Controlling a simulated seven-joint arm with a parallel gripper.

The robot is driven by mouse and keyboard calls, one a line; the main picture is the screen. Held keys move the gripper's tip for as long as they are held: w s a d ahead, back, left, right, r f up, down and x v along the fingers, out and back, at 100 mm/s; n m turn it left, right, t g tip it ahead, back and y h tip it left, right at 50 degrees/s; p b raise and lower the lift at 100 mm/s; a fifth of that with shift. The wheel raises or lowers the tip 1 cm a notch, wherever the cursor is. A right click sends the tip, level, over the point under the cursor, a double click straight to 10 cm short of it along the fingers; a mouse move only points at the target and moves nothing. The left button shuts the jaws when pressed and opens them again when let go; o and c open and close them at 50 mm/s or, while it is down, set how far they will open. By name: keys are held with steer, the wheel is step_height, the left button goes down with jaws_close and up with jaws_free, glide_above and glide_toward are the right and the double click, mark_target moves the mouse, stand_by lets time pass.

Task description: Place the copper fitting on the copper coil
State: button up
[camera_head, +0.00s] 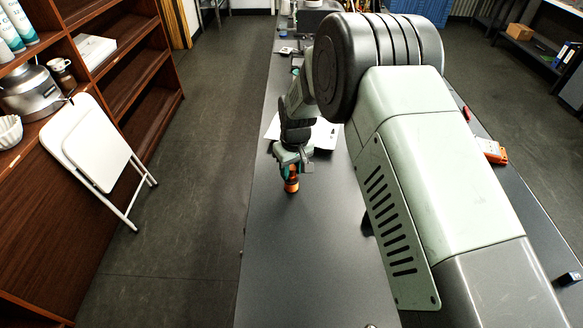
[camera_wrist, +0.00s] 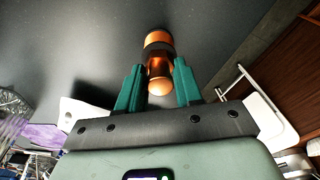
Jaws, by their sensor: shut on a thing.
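The copper fitting (camera_head: 291,184) is an orange, shiny piece with dark bands, held below my gripper (camera_head: 291,167) over the dark tabletop. In the wrist view the fitting (camera_wrist: 157,64) sits between the two teal fingers of my gripper (camera_wrist: 159,84), which are shut on it. Its rounded copper end faces the camera and its dark-banded end points away. I cannot tell whether the fitting touches the tabletop. I cannot make out the copper coil in either view; my arm hides part of the table.
The long dark table (camera_head: 285,265) is clear in front of the fitting. White sheets (camera_head: 325,136) lie behind my gripper. An orange and white device (camera_head: 492,151) lies at the right edge. A white folding stool (camera_head: 95,145) leans by the wooden shelf (camera_head: 130,75) at left.

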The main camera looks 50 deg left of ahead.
mark_target(294, 172)
steer(key=o, duration=1.1)
steer(key=shift+f, duration=0.1)
steer(key=shift+c, duration=0.2)
step_height(294, 172, up, 11)
steer(key=d, duration=0.1)
steer(key=w+d+r+m+t, duration=0.15)
steer(key=w+d+r, duration=0.25)
steer(key=d+r, duration=0.55)
steer(key=w+d+r+m, duration=0.3)
steer(key=d+r, duration=0.6)
steer(key=d, duration=0.1)
steer(key=s+d+r+m+t, duration=0.1)
steer(key=s+d+r+m, duration=0.2)
steer(key=d, duration=0.5)
steer(key=s+d+r+m+t, duration=0.15)
steer(key=d+r, duration=0.25)
steer(key=d, duration=0.4)
steer(key=s+d+r+m, duration=0.2)
steer(key=s+d+r, duration=0.2)
steer(key=d, duration=0.4)
steer(key=s+d+f+m+t+h, duration=0.1)
steer(key=s+d+m, duration=0.2)
steer(key=s+d, duration=0.5)
steer(key=shift+s+f+m, duration=0.35)
steer(key=shift+s+m, duration=0.05)
steer(key=shift+s, duration=0.55)
